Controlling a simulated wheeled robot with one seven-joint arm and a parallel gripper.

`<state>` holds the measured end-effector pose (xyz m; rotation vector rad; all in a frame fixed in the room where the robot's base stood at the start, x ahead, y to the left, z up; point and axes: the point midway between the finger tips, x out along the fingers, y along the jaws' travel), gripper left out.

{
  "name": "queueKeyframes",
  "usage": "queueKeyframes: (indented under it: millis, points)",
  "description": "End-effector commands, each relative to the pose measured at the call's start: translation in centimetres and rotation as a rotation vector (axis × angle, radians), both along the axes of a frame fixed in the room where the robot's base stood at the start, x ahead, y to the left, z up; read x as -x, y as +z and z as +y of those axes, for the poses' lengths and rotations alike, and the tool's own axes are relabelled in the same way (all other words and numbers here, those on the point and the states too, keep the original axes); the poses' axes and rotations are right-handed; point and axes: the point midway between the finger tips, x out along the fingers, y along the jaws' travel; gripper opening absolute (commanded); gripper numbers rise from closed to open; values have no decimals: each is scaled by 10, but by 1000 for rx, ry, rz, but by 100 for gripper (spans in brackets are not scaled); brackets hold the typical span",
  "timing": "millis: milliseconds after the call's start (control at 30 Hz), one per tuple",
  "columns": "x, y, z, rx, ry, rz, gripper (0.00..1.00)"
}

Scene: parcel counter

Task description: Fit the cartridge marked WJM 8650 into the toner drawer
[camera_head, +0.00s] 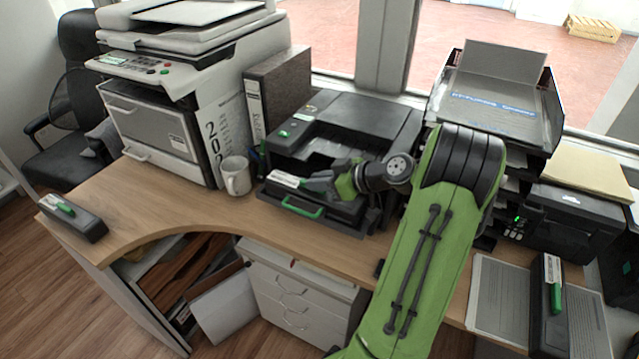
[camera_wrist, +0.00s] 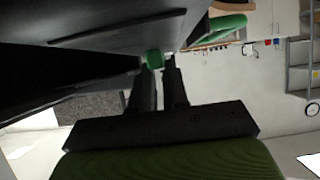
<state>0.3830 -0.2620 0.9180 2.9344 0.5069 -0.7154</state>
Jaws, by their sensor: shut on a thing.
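My gripper (camera_head: 318,184) is shut on the green grip tab (camera_wrist: 154,60) of a dark toner cartridge (camera_head: 345,207). A white label (camera_head: 286,179) shows at the cartridge's left end; its print is too small to read. The cartridge lies lengthwise at the open toner drawer (camera_head: 330,224) of the black printer, behind the drawer's green handle (camera_head: 303,207). I cannot tell whether it is fully seated or slightly above the drawer floor. In the wrist view, the cartridge's dark underside or side fills the top left, and the green handle also shows (camera_wrist: 228,22).
Another dark cartridge (camera_head: 88,226) with a green tab lies at the desk's left end. A white mug (camera_head: 236,176) and a binder (camera_head: 282,88) stand left of the printer (camera_head: 365,115).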

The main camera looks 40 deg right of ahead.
Motion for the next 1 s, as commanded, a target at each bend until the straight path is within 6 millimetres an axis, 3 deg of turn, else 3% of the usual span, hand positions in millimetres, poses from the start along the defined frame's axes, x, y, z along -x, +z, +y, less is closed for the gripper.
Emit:
queueKeyframes:
  millis: [300, 333, 500, 867, 1000]
  points:
    - [0, -6, 0, 1, 1, -2, 0]
    - [0, -7, 0, 0, 0, 0, 16]
    - [0, -6, 0, 0, 0, 0, 40]
    - [0, 3, 0, -1, 0, 0, 40]
    - [28, 18, -12, 1, -8, 1, 40]
